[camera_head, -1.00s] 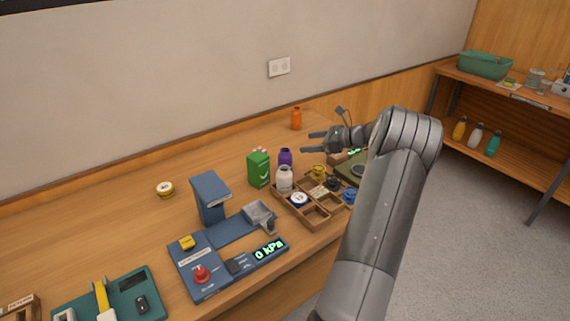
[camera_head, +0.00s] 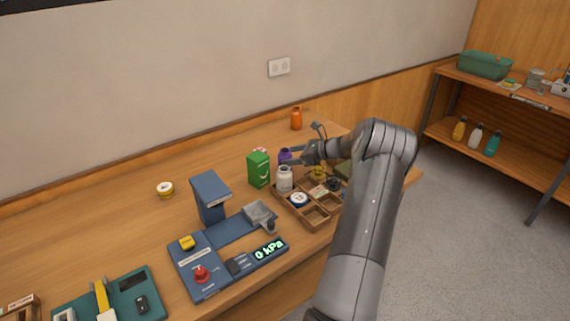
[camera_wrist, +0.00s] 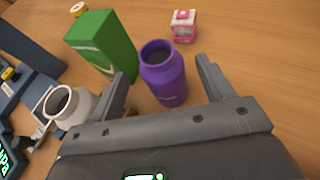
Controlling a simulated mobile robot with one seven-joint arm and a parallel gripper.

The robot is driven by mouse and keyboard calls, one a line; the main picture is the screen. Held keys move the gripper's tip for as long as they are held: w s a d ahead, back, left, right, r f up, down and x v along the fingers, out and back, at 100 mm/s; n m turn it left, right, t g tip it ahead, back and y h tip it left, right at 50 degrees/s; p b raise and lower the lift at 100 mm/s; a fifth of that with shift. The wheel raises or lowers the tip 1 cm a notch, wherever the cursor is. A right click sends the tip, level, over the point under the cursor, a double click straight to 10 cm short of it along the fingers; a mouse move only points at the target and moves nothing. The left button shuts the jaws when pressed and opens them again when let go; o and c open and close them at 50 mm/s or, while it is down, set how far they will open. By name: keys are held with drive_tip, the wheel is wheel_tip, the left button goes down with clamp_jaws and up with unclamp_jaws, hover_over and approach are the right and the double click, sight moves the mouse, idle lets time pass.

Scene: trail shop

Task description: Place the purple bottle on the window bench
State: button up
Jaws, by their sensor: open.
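From the head view my gripper partly hides the bottle. I cannot tell for sure which surface is the window bench; no window shows. A second bench (camera_head: 500,87) stands at the right.
A green carton (camera_head: 259,169) and a white bottle (camera_head: 284,179) stand close by. A divided wooden tray (camera_head: 316,217) lies in front. A small pink box (camera_wrist: 183,26) is behind the bottle. An orange bottle (camera_head: 296,119) stands farther back. The second bench holds a green tub (camera_head: 484,65).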

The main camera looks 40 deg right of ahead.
sight(285, 150)
drive_tip(key=x, duration=0.3)
drive_tip(key=shift+w, duration=0.1)
drive_tip(key=shift+r, duration=0.1)
drive_tip(key=c, duration=1.3)
drive_tip(key=shift+o, duration=0.2)
drive_tip(key=shift+r, duration=0.55)
wheel_tip(285, 150, up, 3)
drive_tip(key=shift+f, duration=0.1)
drive_tip(key=a+r+v, duration=0.1)
drive_tip(key=r+v, duration=0.1)
drive_tip(key=v, duration=1.1)
drive_tip(key=shift+s, duration=0.2)
